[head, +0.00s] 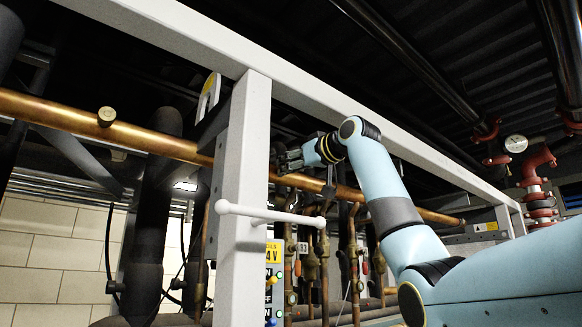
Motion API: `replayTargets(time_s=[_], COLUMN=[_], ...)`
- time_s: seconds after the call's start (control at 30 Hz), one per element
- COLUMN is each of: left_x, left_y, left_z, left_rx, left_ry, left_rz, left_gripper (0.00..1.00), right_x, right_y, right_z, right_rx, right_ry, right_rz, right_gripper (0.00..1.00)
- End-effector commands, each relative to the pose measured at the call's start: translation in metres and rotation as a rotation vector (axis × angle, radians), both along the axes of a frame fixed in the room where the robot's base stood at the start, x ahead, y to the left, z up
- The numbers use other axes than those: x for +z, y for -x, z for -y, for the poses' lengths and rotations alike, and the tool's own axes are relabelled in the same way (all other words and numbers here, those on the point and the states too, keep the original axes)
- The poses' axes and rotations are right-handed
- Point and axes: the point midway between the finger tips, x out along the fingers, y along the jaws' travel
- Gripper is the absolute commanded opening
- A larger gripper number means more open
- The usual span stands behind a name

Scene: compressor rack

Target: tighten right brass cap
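A copper pipe (60,115) runs across the view behind a light grey post (243,170). A brass cap (106,116) sits on the pipe left of the post. I cannot make out a second cap right of the post; my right gripper may hide it. My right gripper (284,160) is just right of the post, in front of or just above the pipe, with its fingers pointing left. It is dark and small, so I cannot tell whether it is open or holds anything. My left gripper is not in view.
A grey beam (310,97) runs above the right gripper. A white bar (270,214) sticks out from the post below it. Several vertical copper pipes with valves (323,245) stand below. Red valves (538,175) and a gauge (516,143) are at the far right.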

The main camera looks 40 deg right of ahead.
Motion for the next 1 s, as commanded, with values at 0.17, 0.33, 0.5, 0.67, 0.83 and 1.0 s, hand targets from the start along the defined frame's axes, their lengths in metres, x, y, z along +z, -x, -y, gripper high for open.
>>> replayTargets(time_s=[0.17, 0.33, 0.5, 0.67, 0.83, 1.0], left_x=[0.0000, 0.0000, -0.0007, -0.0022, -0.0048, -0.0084], left_y=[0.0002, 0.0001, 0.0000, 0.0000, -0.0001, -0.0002], left_z=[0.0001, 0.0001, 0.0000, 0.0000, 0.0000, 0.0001], left_rx=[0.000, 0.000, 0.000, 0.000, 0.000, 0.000], left_ry=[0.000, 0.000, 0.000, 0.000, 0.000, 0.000], left_rz=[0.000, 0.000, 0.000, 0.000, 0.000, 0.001], left_gripper=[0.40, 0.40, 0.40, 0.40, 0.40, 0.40], right_x=[0.0002, 0.0003, 0.0002, 0.0000, -0.0004, -0.0004], right_y=[0.0002, 0.0003, 0.0003, 0.0002, 0.0001, 0.0002], right_z=[-0.0001, 0.0000, -0.0001, -0.0001, 0.0000, 0.0002], right_rx=[0.000, 0.000, 0.000, 0.001, 0.001, 0.001], right_ry=[0.000, -0.003, -0.032, -0.106, -0.233, -0.392], right_rz=[0.000, 0.000, -0.002, -0.008, -0.018, -0.030], right_gripper=[0.02, 0.00, 0.00, 0.00, 0.00, 0.00])
